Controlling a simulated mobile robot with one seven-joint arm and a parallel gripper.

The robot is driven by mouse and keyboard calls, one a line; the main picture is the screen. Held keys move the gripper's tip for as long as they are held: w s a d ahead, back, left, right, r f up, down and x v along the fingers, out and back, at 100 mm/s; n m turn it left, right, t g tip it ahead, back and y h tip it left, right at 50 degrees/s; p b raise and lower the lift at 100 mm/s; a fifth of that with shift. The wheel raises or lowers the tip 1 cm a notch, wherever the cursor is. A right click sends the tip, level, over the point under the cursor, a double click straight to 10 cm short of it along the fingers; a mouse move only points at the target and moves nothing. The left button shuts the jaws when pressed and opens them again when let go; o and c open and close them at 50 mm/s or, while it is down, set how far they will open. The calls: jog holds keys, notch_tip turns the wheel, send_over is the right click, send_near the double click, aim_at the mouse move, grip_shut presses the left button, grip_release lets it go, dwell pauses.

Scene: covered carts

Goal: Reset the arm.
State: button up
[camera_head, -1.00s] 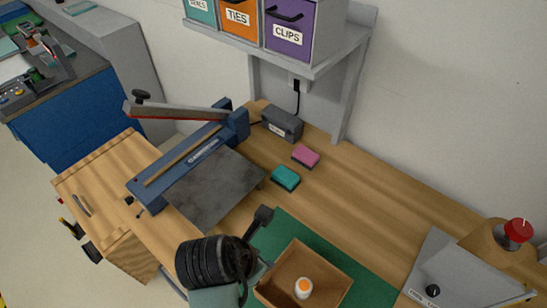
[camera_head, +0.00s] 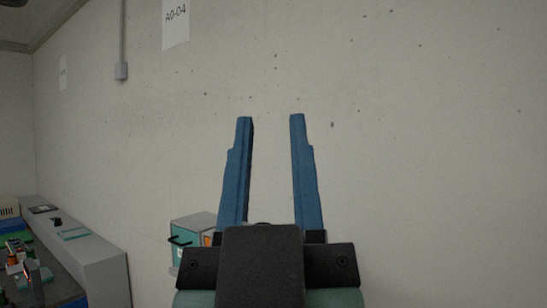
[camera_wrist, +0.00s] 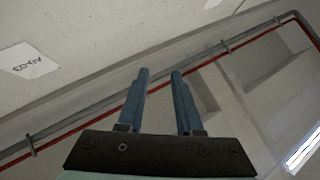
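My gripper (camera_head: 271,118) is raised in front of the pale wall in the head view, its two blue fingers pointing up. The fingers stand apart with nothing between them. In the wrist view, my gripper (camera_wrist: 158,72) is also open and empty, facing the upper wall and ceiling.
A teal bin (camera_head: 190,238) shows behind my gripper, partly hidden by it. A grey counter (camera_head: 85,250) with small items stands at the lower left. A red pipe (camera_wrist: 75,132) and a grey conduit run along the upper wall. The space around the fingers is clear.

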jog(key=shift+s+d+r+m+t, duration=0.1)
jog(key=shift+s+r+m+t, duration=0.3)
jog(key=shift+s+r, duration=0.3)
jog(key=shift+f, duration=0.1)
notch_tip(320, 180, down, 2)
jog(key=shift+f+b, duration=0.2)
jog(key=shift+b, duration=1)
